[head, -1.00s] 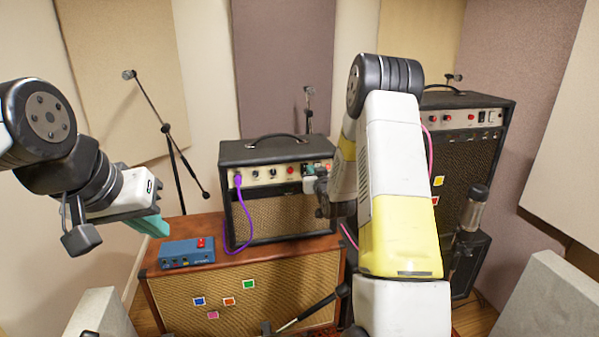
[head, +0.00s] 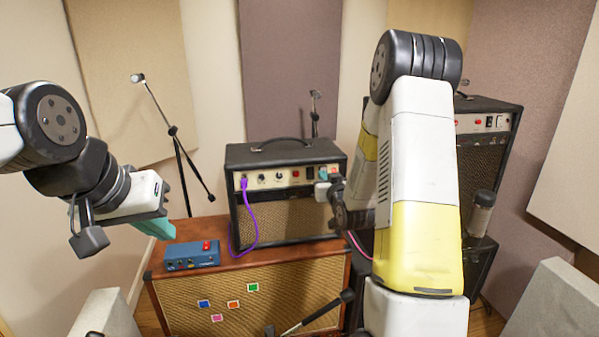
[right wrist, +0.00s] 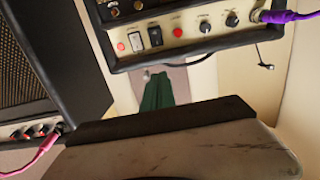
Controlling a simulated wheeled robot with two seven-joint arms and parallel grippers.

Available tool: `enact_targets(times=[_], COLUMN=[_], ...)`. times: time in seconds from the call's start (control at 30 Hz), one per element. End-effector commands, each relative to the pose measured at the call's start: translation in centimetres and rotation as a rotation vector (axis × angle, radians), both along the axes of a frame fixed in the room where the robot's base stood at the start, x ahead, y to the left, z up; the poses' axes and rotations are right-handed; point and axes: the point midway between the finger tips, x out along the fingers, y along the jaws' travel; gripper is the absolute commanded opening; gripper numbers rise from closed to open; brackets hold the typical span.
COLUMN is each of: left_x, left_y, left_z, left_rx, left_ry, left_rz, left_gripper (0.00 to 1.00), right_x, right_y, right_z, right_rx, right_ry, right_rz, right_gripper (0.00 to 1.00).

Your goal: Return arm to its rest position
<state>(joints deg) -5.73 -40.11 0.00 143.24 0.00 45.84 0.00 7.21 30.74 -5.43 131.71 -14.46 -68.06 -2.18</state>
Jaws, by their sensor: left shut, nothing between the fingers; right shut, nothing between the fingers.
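My right arm (head: 425,170), white and yellow with a dark elbow joint, rises in the right half of the head view. Its white and dark wrist end (head: 327,190) is in front of the right side of the small amp (head: 285,220). In the right wrist view the green fingers of my right gripper (right wrist: 157,92) are together and empty. The grey gripper body hides part of that view. My left gripper (head: 155,228), with teal fingers, is shut and empty at the left, left of and above the blue pedal (head: 192,256).
The small amp stands on a brown speaker cabinet (head: 190,290) with coloured stickers. A purple cable (head: 253,215) is plugged into its front. A taller black amp (head: 487,150) stands behind my right arm, with a pink cable (right wrist: 35,160) beside it. A microphone stand (head: 180,155) is at the back left.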

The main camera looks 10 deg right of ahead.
Motion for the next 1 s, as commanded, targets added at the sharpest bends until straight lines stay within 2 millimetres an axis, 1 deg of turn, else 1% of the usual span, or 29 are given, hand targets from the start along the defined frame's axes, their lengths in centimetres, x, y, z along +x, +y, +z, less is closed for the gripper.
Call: enact_targets(times=[0.13,0.23,0.37,0.47,0.57,0.6,0.67,0.7,0.77,0.8,0.83,0.87,0.9,1.0], left_x=[0.0,0.0,0.0,0.0,0.0,0.0,0.0,0.0,0.0,0.0,0.0,0.0,0.0,0.0], left_y=[0.0,0.0,0.0,0.0,0.0,0.0,0.0,0.0,0.0,0.0,0.0,0.0,0.0,0.0], left_z=[0.0,0.0,0.0,0.0,0.0,0.0,0.0,0.0,0.0,0.0,0.0,0.0,0.0,0.0], left_rx=[0.000,0.000,0.000,0.000,0.000,0.000,0.000,0.000,0.000,0.000,0.000,0.000,0.000,0.000], left_ry=[0.000,0.000,0.000,0.000,0.000,0.000,0.000,0.000,0.000,0.000,0.000,0.000,0.000,0.000], left_rz=[0.000,0.000,0.000,0.000,0.000,0.000,0.000,0.000,0.000,0.000,0.000,0.000,0.000,0.000], left_gripper=[0.00,0.00,0.00,0.00,0.00,0.00,0.00,0.00,0.00,0.00,0.00,0.00,0.00,0.00], right_x=[-0.6,-1.9,-4.8,-7.6,-11.1,-12.6,-15.0,-16.7,-19.4,-21.3,-22.7,-24.1,-26.0,-30.2], right_y=[0.4,0.9,1.8,2.5,3.3,3.7,4.3,4.6,5.2,5.5,5.8,6.1,6.4,7.1], right_z=[2.2,4.3,6.7,8.2,9.5,9.9,10.5,10.9,11.3,11.5,11.6,11.7,11.8,11.8], right_rx=[0.000,0.003,0.012,0.023,0.036,0.041,0.050,0.054,0.062,0.066,0.069,0.071,0.076,0.080], right_ry=[0.057,0.135,0.253,0.343,0.433,0.471,0.524,0.561,0.616,0.653,0.680,0.706,0.740,0.817], right_rz=[-0.002,-0.004,-0.003,0.002,0.010,0.016,0.024,0.031,0.042,0.051,0.058,0.065,0.075,0.098], right_gripper=[0.00,0.00,0.00,0.00,0.00,0.00,0.00,0.00,0.00,0.00,0.00,0.00,0.00,0.00])
